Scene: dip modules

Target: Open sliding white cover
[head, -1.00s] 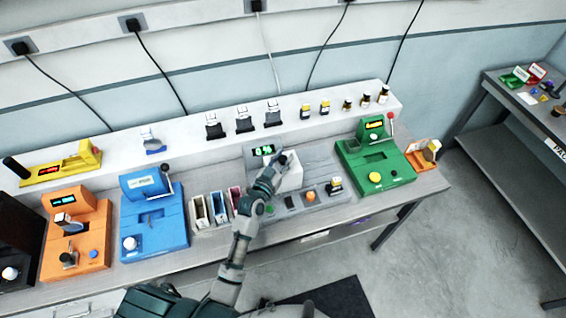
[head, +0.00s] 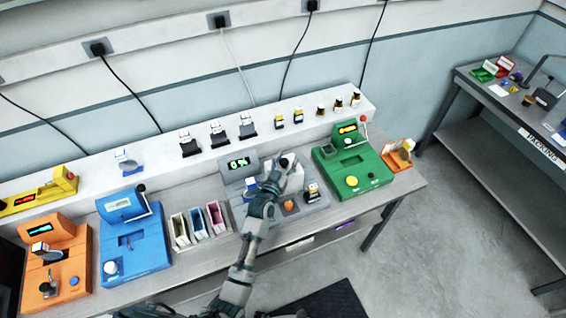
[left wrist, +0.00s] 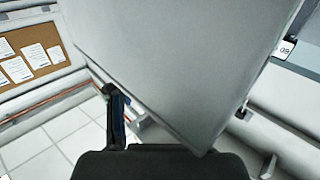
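The grey machine (head: 236,182) with a lit green display (head: 238,162) stands on the bench. Its white cover (head: 295,177) lies on the right part of its top, partly hidden by my left gripper (head: 277,178). A small blue and white part (head: 251,183) shows on the machine, left of the gripper. My left gripper is at the cover, but its fingertips are too small to read. In the left wrist view a large pale flat surface (left wrist: 185,60), probably the cover, fills the middle, close to one dark finger.
A green machine (head: 352,167) stands to the right, and slim open bins (head: 200,222) and a blue machine (head: 132,240) to the left. Several small modules and bottles line the shelf (head: 262,138) behind. An orange knob (head: 290,206) sits at the machine's front.

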